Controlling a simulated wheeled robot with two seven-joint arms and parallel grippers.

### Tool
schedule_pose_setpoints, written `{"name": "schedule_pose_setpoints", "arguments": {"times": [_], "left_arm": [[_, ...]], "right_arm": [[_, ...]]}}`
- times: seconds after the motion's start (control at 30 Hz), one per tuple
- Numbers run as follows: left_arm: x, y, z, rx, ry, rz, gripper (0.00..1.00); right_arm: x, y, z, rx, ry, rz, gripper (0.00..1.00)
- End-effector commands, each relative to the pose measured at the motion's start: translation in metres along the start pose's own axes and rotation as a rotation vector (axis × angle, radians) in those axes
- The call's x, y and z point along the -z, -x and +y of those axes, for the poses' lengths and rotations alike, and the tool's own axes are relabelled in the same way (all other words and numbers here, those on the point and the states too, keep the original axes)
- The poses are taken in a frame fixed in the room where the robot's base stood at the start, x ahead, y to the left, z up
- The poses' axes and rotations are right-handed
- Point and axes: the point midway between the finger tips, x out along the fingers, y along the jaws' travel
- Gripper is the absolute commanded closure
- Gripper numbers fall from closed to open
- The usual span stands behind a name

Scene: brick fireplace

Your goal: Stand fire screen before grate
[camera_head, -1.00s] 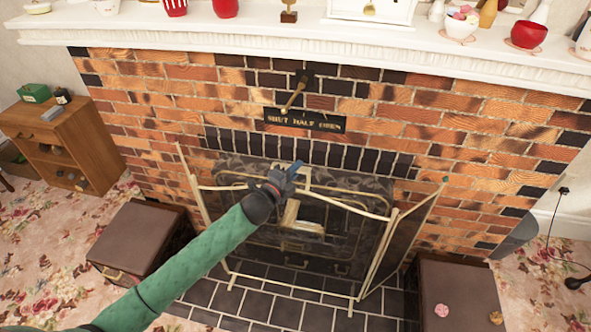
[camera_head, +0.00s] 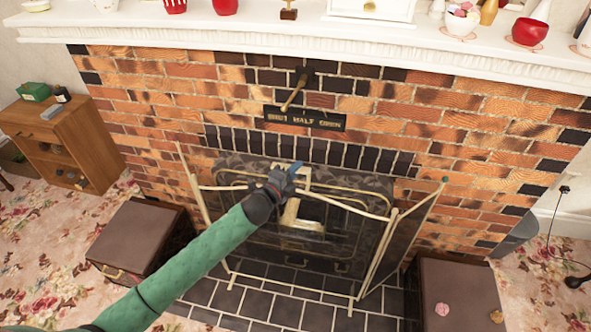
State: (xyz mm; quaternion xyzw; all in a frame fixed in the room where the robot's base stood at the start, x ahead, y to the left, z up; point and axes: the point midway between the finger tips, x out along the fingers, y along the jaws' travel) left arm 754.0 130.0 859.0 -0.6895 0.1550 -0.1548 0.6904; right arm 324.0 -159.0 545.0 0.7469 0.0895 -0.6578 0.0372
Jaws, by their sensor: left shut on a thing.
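The fire screen (camera_head: 363,208) has a cream-coloured frame, dark see-through mesh and angled side panels. It stands upright on the dark tiled hearth (camera_head: 270,312). The dark grate (camera_head: 350,185) shows behind it, in the brick fireplace opening. My left gripper (camera_head: 292,171) is shut on the top middle of the screen, at its handle. The gripper's own fingers hide part of the grip. My right gripper is not in view.
A brown box seat (camera_head: 140,236) stands left of the hearth and another (camera_head: 455,285) stands right of it. A wooden cabinet (camera_head: 55,140) is at the far left. The white mantel (camera_head: 250,32) above carries ornaments. A black cord (camera_head: 553,225) hangs at the right.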

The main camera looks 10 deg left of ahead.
Motion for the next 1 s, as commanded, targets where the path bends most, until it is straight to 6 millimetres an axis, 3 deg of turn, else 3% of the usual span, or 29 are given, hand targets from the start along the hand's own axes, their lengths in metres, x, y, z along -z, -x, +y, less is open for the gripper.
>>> {"name": "schedule_pose_setpoints", "arguments": {"times": [1.0], "left_arm": [[-0.0001,-0.0006,0.0061,0.005,-0.001,0.001,1.00]], "right_arm": [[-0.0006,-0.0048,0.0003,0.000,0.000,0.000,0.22]]}}
